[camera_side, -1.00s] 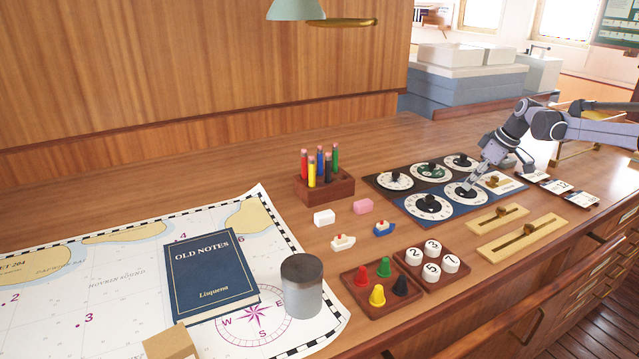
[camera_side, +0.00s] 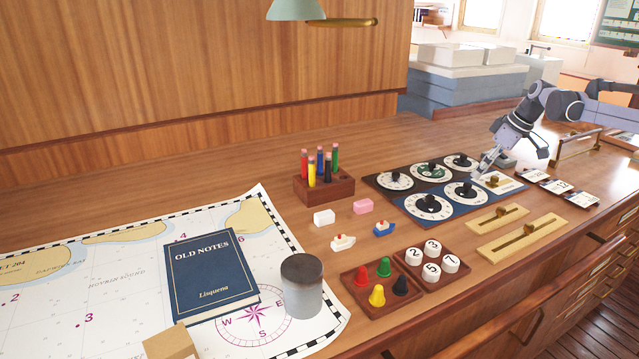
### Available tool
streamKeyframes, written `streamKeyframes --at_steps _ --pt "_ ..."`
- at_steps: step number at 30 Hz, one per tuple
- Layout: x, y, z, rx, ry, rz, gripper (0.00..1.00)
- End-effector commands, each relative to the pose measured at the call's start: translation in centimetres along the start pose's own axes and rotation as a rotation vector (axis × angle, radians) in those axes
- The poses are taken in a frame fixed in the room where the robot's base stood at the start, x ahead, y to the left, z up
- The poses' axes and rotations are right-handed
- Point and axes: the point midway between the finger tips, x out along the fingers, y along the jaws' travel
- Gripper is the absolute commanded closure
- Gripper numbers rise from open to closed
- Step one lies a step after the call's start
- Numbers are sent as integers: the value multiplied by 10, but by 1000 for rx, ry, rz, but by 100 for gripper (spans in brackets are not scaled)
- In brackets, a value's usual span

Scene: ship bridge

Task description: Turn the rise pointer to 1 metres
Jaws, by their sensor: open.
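Several round white dials with black pointer knobs sit on dark and blue panels at the right of the desk. The front blue panel holds a left dial (camera_side: 430,206) and a right dial (camera_side: 466,193). A pale panel beside them carries a small brass-coloured knob (camera_side: 492,181). The dial lettering is too small to read, so I cannot tell which is the rise pointer or where it points. My gripper (camera_side: 482,172) is open and empty, just behind and left of the brass-coloured knob. I cannot tell whether it touches anything.
Two wooden slider boards (camera_side: 517,235) lie in front of the dials. Trays of coloured pegs (camera_side: 381,288) and numbered white pieces (camera_side: 432,262) stand front left. Cards (camera_side: 556,186) lie to the right.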

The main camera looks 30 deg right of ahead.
Motion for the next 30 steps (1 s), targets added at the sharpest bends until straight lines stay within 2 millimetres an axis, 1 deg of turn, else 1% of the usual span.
streamKeyframes --at_steps 1,6,9,12,17,26,29,30 --pt "-12 0 0 1 0 0 55" --pt "-43 0 0 1 -1 -1 55" --pt "-56 0 0 0 -1 -1 55" --pt "-65 0 0 -1 -1 -1 55" --pt "-71 -1 0 -1 -1 -1 55" --pt "-72 -2 0 0 -1 -1 55" --pt "-73 -11 -3 6 -2 5 55" --pt "-74 -19 -4 10 -3 10 55"
